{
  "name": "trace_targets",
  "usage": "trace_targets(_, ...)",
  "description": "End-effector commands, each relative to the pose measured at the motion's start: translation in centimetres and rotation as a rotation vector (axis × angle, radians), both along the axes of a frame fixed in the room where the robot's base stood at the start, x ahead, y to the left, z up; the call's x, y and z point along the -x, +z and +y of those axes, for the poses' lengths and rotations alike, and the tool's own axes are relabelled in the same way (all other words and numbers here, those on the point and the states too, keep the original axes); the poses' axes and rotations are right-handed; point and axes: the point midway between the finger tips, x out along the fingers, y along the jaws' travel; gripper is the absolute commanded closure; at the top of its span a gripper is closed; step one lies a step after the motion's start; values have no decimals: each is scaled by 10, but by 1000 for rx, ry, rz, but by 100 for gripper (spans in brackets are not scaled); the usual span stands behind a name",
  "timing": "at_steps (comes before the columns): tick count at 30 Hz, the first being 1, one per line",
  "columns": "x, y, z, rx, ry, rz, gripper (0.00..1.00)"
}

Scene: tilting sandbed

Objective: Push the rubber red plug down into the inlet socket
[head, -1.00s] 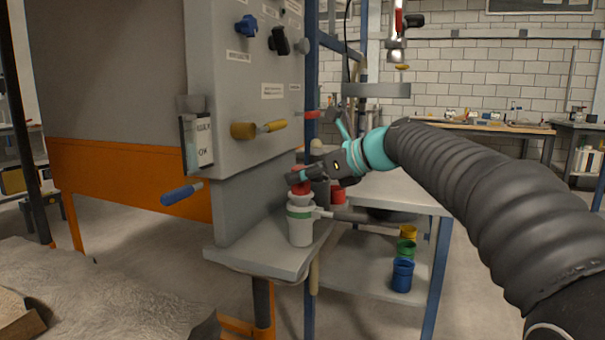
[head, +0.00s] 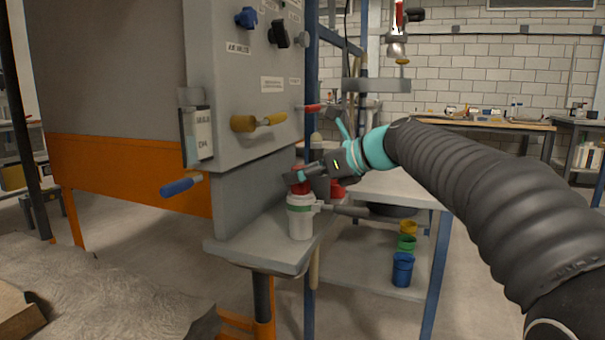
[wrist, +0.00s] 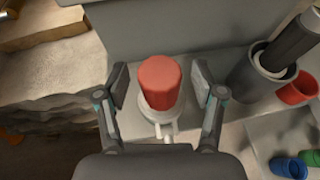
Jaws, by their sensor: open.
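The red plug (wrist: 160,78) stands upright at the top of the inlet socket (wrist: 163,117). In the head view the red plug (head: 300,188) shows just above the rim of the white socket (head: 300,224), which has a green band. How deep the plug sits in the socket is hard to tell. My gripper (head: 297,176) is at the plug's height, reaching in from the right. In the wrist view my gripper (wrist: 160,86) is open, with one finger on each side of the plug and small gaps between.
The socket stands on a grey ledge (head: 245,250) against the grey panel (head: 245,80). A red cup (wrist: 298,88) and a dark cylinder (wrist: 290,45) stand close on the right. Blue (head: 402,270) and green (head: 407,243) cups sit on a lower shelf.

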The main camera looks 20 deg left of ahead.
Motion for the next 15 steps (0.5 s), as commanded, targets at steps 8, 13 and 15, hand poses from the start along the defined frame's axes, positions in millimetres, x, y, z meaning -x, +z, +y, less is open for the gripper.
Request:
trace_targets(8,5,12,-26,-1,-3,-3,32)
trace_targets(13,13,25,-57,-2,-4,-2,32)
trace_targets(15,15,30,-69,-2,-4,-2,32)
